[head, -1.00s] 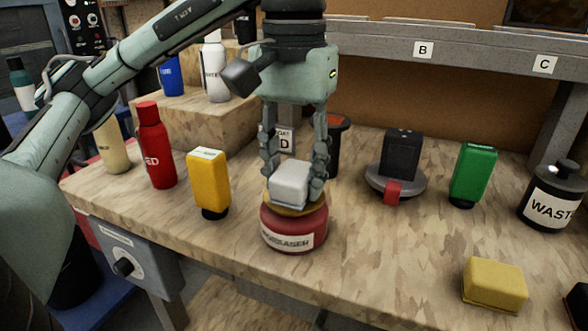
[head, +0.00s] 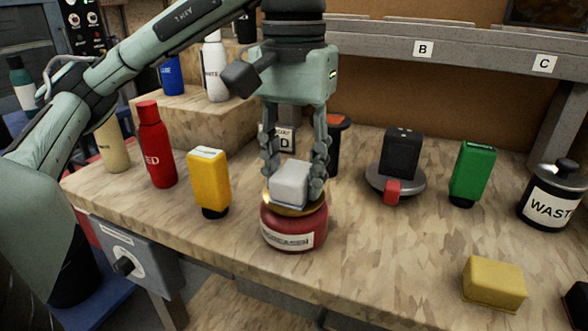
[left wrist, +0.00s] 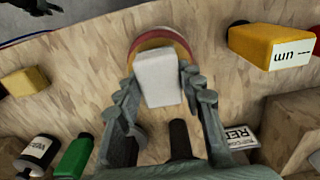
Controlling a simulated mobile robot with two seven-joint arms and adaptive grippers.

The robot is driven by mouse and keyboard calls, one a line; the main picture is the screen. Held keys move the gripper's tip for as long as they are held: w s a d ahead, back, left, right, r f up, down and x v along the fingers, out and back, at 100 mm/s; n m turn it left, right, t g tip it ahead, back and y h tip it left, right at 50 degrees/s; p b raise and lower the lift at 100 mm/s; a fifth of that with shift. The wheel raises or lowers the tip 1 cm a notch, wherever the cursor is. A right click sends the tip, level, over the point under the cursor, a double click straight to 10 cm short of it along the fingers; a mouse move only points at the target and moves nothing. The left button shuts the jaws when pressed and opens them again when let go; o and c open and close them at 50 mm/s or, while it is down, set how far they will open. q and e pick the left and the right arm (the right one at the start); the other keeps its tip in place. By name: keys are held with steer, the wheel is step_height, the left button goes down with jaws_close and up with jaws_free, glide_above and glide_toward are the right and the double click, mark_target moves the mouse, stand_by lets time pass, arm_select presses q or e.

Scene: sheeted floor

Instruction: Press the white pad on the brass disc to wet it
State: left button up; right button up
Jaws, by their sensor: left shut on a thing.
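The white pad (head: 290,183) is a small block held between the fingers of my left gripper (head: 293,180). In the left wrist view the pad (left wrist: 158,78) sits between the two fingers of the gripper (left wrist: 160,95). Below it is a red round container with a white label (head: 292,228), topped by the brass disc (head: 316,207). The pad is over the disc and looks to be on it, but the fingers and pad hide the contact. The disc's rim also shows in the left wrist view (left wrist: 157,34). My right gripper is not in view.
A yellow bottle (head: 208,182) and red bottle (head: 155,145) stand left. A black block (head: 401,153) on a grey round stand, a green bottle (head: 473,172) and a waste jar (head: 553,198) stand right. A yellow block (head: 494,283) lies front right. Bench between is clear.

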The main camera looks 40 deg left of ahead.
mark_target(294, 170)
arm_select(q)
steer(key=shift+f, duration=0.1)
step_height(294, 170, up, 3)
steer(key=p, duration=0.3)
step_height(294, 170, up, 2)
steer(key=shift+p, duration=0.4)
steer(key=shift+r, duration=1.05)
